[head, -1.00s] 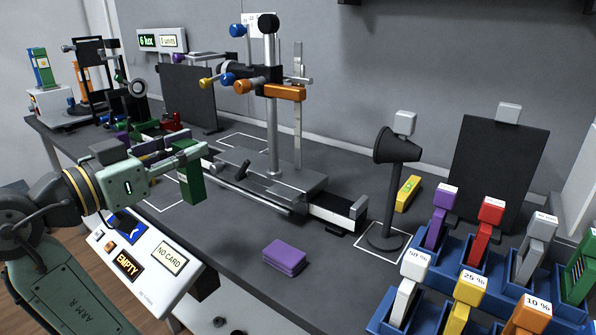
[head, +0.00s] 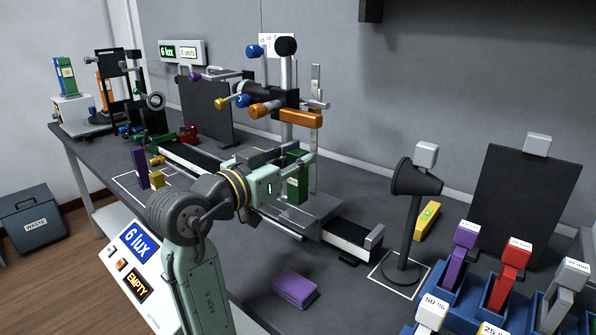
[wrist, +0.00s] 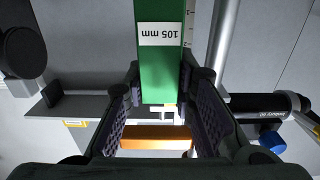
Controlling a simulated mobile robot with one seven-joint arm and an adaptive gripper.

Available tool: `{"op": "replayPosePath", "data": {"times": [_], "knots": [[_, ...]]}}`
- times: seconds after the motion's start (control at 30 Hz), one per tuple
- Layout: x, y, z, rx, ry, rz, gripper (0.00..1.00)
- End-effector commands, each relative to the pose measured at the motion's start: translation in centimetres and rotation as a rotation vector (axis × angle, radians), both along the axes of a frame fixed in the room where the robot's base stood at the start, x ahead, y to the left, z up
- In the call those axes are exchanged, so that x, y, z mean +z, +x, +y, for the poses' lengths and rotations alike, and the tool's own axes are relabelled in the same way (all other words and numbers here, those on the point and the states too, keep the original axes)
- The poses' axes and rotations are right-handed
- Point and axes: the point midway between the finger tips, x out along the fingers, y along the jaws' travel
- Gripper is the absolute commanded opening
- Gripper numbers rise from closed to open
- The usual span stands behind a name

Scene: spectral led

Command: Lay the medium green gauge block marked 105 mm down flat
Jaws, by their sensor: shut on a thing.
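My gripper (head: 294,178) is shut on the green gauge block (head: 297,186) and holds it upright in front of the stand's post. In the wrist view the green block (wrist: 161,75) shows its white "105 mm" label, with the gripper's padded fingers (wrist: 161,112) on either side of it. In the head view the block appears over the grey stage of the optical stand. The fingers partly hide it, and I cannot tell whether its lower end touches the stage.
The stand's post (head: 287,90) carries knobs and an orange arm (head: 300,118) close to my gripper. A purple block (head: 295,288) lies flat on the bench at the front. A black lamp (head: 410,190) and blue racks of cards stand at the right. Bench near the purple block is clear.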

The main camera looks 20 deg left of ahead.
Motion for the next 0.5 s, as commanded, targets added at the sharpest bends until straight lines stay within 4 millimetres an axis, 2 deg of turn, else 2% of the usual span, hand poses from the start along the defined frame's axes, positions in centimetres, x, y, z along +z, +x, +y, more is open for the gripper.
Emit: {"op": "replayPosePath", "data": {"times": [0.1, 0.3, 0.5], "knots": [[-0.5, 0.3, -0.2, 0.002, -0.002, 0.0, 0.0], [-3.1, 0.2, -0.2, 0.001, -0.003, 0.0, 0.0], [-3.5, 0.2, -0.2, 0.001, 0.0, -0.003, 0.0]]}}
